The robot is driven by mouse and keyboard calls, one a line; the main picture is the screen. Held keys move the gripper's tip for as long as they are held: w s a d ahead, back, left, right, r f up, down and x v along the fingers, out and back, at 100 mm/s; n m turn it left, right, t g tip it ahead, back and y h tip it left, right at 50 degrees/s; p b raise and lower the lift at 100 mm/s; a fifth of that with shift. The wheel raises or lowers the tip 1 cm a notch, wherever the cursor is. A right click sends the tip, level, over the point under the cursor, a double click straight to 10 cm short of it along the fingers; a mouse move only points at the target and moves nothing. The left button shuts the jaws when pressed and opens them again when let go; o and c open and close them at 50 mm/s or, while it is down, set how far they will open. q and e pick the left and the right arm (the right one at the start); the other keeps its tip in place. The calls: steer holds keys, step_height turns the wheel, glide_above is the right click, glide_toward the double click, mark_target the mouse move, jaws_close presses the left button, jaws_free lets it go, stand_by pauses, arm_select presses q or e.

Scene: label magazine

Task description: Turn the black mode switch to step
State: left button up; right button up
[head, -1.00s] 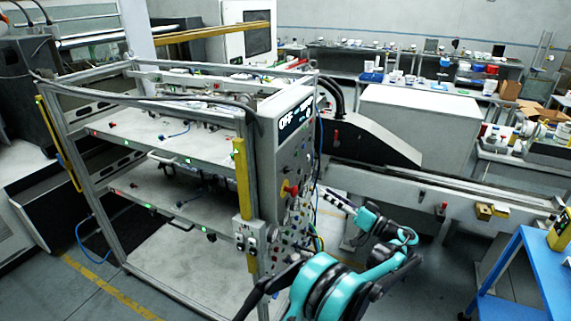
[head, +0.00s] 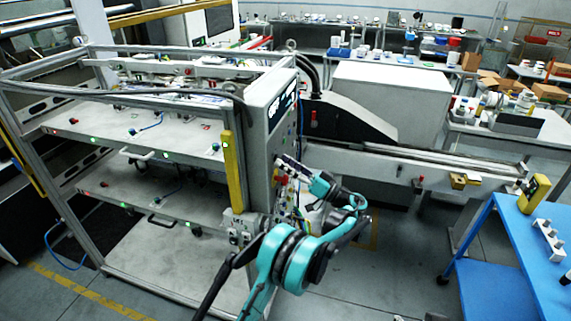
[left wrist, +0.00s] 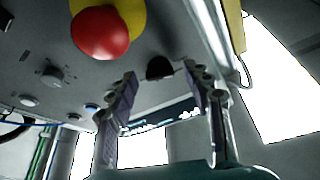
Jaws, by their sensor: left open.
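The grey control panel (head: 262,135) stands at the right end of the frame in the head view. A black knob (left wrist: 159,68), which looks like the mode switch, is on the panel in the left wrist view. Its markings cannot be read. My left gripper (left wrist: 160,76) is open, with one finger on each side of the knob in that view; I cannot tell whether they touch it. In the head view the left gripper (head: 285,163) is small and close to the panel face, and the knob is hidden there. My right gripper is not in view.
A red button (left wrist: 100,32) on a yellow base sits beside the fingers. A dark rotary switch (left wrist: 52,76) and several small buttons are on the same panel. A blue table (head: 545,262) stands at the right. The floor between is clear.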

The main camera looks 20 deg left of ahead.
arm_select(q)
steer(key=shift+a, duration=0.15)
steer(key=c, duration=1.1)
steer(key=shift+c, duration=0.2)
steer(key=shift+m, duration=0.6)
steer(key=m+t+h+b, duration=0.1)
steer(key=m, duration=0.1)
steer(key=shift+s+m+t, duration=0.1)
steer(key=shift+m+t, duration=0.2)
steer(key=shift+t, duration=0.1)
steer(key=m, duration=0.2)
steer(key=m+t+h, duration=0.1)
steer(key=m, duration=0.1)
steer(key=shift+s+r+m+h, duration=0.1)
steer(key=shift+r+m+h, duration=0.1)
steer(key=shift+m+h, duration=0.15)
steer(key=m, duration=0.2)
steer(key=m+h, duration=0.1)
steer(key=m, duration=0.1)
steer(key=m+h, duration=0.1)
steer(key=m, duration=0.1)
steer(key=shift+r+t, duration=0.25)
steer(key=shift+t, duration=0.05)
steer(key=m+h+p, duration=0.1)
steer(key=m, duration=0.1)
steer(key=m+g+h, duration=0.1)
steer(key=m, duration=0.2)
steer(key=shift+r+p, duration=0.15)
steer(key=shift+p, duration=0.2)
